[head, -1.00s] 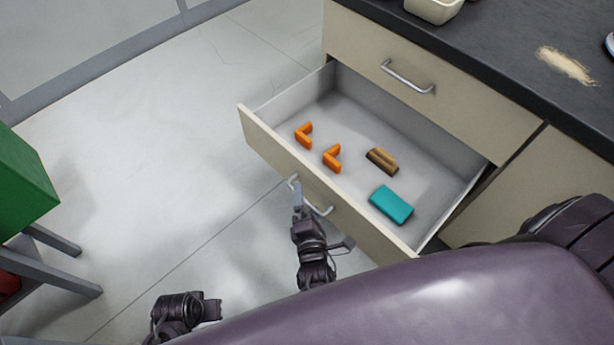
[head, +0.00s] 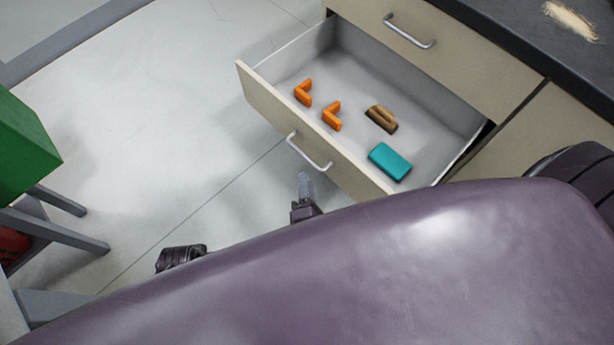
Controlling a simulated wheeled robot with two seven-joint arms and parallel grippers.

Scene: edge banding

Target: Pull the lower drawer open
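The lower drawer (head: 300,142) is pulled well out of the cabinet, its inside in plain view. Its silver bar handle (head: 309,152) is free, with nothing around it. My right gripper (head: 305,184) is just in front of the drawer, below the handle in the picture and apart from it. Its pale fingers are seen edge-on, so I cannot tell how far apart they are. It holds nothing that I can see. A dark part of what looks like my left gripper (head: 181,257) shows at lower left, its fingers not clear.
Two orange angle pieces (head: 303,93) (head: 332,116), a brown block (head: 381,119) and a teal block (head: 390,161) lie in the drawer. The upper drawer (head: 440,50) is shut under a dark countertop (head: 540,45). A green box (head: 25,145) stands at left. Floor between is clear.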

